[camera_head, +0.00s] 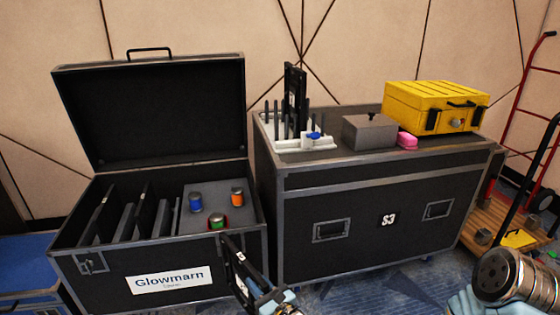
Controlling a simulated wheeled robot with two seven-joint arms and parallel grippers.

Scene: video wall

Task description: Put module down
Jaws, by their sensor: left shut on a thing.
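My left gripper (268,299) is at the bottom edge, just right of the open case's front. It is shut on a thin black module (240,265), which is tilted and held in front of the case's right front corner. Part of my left gripper is cut off by the frame. Another upright black panel (295,88) stands in a white slotted rack (300,143) on the black S3 case (345,195). The open Glowmarn case (110,285) holds several dark panels standing in slots at its left. My right gripper is not in view.
Blue, orange and green-topped cans stand on a grey surface (185,220) in the open case. A grey box (369,133), a pink item (407,141) and a yellow toolbox (420,105) share the S3 case top. A red hand truck (515,90) stands at right.

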